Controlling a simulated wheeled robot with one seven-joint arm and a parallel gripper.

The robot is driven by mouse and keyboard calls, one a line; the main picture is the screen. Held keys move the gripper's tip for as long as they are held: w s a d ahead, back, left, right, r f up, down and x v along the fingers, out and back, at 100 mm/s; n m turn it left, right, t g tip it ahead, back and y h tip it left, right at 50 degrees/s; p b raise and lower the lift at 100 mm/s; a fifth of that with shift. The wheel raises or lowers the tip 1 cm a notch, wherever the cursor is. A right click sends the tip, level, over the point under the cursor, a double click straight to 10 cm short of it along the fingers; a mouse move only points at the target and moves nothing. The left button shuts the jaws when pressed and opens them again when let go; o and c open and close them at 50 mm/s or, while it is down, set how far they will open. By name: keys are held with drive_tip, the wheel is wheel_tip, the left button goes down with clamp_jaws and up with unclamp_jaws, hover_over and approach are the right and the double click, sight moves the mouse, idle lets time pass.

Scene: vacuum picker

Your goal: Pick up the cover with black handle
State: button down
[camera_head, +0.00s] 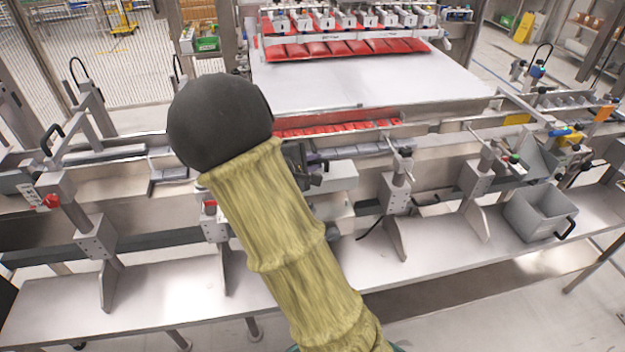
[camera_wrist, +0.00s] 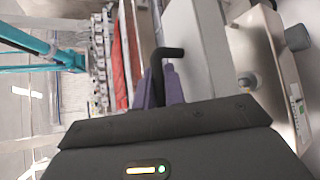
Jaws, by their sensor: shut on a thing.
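In the wrist view, the two purple fingers of my gripper (camera_wrist: 162,88) are closed around a bent black handle (camera_wrist: 172,53). Its end sticks out to the right past the fingertips. A light grey panel (camera_wrist: 205,62) lies right beside the handle. It looks like the cover, but the join between them is hidden. In the head view, my arm hides most of the gripper. A pale grey block-shaped part (camera_head: 338,178) shows just right of it, over the machine's rail. Whether it is lifted or resting there I cannot tell.
A grey bin-shaped part (camera_head: 540,212) with a black handle sits on the steel ledge at the right. Metal brackets and clamps line the machine's front. A white plate (camera_head: 370,82) and red pads (camera_head: 345,48) lie behind. The floor in front is partly clear.

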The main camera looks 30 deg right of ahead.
wheel_tip(320, 180, up, 8)
drive_tip(key=shift+r, duration=0.2)
